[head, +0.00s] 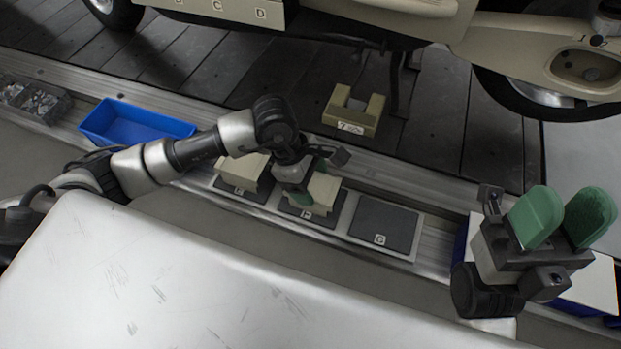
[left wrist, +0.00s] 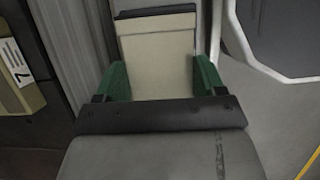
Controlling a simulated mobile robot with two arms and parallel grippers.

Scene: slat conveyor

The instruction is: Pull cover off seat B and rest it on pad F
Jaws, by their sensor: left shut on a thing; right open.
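My left gripper (head: 303,186) is shut on a beige cover (head: 325,190) at pad F (head: 312,220). The cover is over the dark pad; I cannot tell whether it touches it. In the left wrist view the beige cover (left wrist: 157,62) sits between the green fingers of the left gripper (left wrist: 160,82). Seat letters B, C and D show on a beige panel (head: 225,8) at the top; the seat B area is cut off by the picture edge. My right gripper (head: 564,218) is open and empty at the right, with its green fingers upward.
Another beige cover (head: 240,170) is on pad E (head: 240,190). Pad G (head: 384,225) is bare. A beige U-shaped block (head: 352,108) labelled 7 stands on the slats. A blue bin (head: 135,122) is at the left. A car body and wheels are beyond.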

